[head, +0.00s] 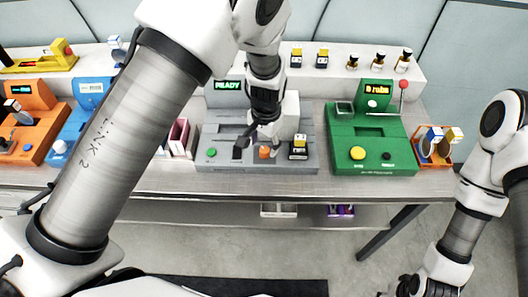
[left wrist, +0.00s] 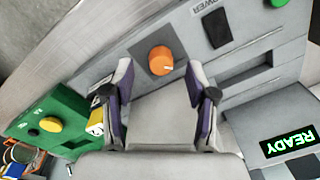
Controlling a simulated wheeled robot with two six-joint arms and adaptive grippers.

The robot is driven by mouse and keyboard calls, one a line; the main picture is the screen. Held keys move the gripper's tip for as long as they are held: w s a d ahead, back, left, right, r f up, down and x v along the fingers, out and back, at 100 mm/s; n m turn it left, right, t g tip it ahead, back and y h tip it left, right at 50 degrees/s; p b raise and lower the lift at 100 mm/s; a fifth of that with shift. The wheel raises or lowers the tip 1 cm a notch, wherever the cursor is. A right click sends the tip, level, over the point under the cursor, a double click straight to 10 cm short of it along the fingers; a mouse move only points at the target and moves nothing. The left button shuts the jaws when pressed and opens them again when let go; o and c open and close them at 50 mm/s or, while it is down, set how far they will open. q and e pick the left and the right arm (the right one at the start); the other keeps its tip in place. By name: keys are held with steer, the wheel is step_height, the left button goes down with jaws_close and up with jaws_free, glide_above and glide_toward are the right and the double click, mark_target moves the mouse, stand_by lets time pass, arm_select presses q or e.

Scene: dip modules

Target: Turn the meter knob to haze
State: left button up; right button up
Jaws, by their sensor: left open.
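The grey meter (head: 215,127) stands in the middle of the bench, with a screen (head: 228,86) reading READY. Its orange knob (head: 264,152) is on the sloping front. In the left wrist view the knob (left wrist: 161,60) is round with a pale pointer mark toward the right; no haze label is readable. My left gripper (head: 258,135) is above the meter front, close behind the knob. In the left wrist view its open fingers (left wrist: 159,70) are on either side of the knob's near side, with nothing held. My right gripper (head: 410,288) is low at the bottom edge, its fingers unclear.
A black power switch (left wrist: 217,28) is beside the knob. A yellow-topped cell (head: 299,148) stands on the meter's right. A green machine (head: 350,125) is right of it, with an orange rack (head: 436,160) beyond. Blue (head: 75,128) and orange (head: 38,125) machines stand left.

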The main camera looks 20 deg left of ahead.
mark_target(264, 151)
arm_select(q)
steer(key=f+b, duration=0.1)
steer(key=f, duration=0.1)
steer(key=w+f, duration=0.1)
steer(key=f, duration=0.1)
steer(key=shift+b, duration=0.4)
steer(key=shift+w+f, duration=0.2)
steer(key=shift+r, duration=0.1)
steer(key=shift+s+r, duration=0.1)
steer(key=shift+s, duration=0.05)
steer(key=shift+s+r, duration=0.15)
steer(key=shift+s, duration=0.05)
steer(key=c, duration=0.4)
jaws_close()
arm_select(e)
steer(key=f, duration=0.3)
steer(key=shift+w+f, duration=0.15)
steer(key=shift+w, duration=0.15)
